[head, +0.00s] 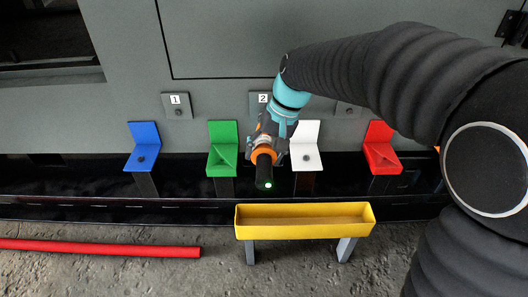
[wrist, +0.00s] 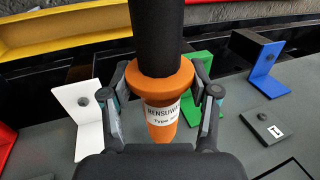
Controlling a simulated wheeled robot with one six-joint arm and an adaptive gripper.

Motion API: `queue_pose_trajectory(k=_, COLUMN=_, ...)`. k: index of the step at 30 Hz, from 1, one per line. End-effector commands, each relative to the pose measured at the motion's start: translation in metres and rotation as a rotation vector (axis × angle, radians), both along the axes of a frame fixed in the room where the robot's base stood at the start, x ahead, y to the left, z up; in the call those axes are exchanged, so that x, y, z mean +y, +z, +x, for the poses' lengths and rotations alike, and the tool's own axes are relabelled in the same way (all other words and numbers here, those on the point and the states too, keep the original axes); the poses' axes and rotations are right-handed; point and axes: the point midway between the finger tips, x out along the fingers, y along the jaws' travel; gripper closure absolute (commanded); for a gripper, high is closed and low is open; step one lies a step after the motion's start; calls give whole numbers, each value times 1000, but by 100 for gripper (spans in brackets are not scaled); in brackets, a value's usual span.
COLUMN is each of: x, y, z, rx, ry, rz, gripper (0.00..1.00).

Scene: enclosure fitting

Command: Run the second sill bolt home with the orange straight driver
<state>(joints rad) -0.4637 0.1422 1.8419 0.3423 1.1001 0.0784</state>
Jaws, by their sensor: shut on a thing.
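My gripper (head: 268,138) is shut on the orange straight driver (head: 264,155). In the wrist view, the fingers (wrist: 165,105) close on its labelled orange body (wrist: 163,120); a thick black cylinder (wrist: 155,40) extends beyond the collar. In the head view, its black end, with a green light, hangs in front of the sill between the green bracket (head: 222,135) and the white bracket (head: 306,133). Dark bolts show on the blue bracket (head: 142,134) and the white bracket. I cannot tell which is the second sill bolt. The driver's other end is hidden.
A yellow trough (head: 305,229) on grey legs stands just in front of the driver. A red bracket (head: 381,134) is to the right. Plates numbered 1 (head: 177,105) and 2 (head: 258,105) are on the grey wall above. A red pole (head: 100,248) lies on the floor at left.

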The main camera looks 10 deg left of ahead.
Motion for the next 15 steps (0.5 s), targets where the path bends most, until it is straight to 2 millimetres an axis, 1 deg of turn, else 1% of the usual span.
queue_pose_trajectory(k=15, x=1, y=2, z=5, rx=-3, ry=-1, rz=2, gripper=100)
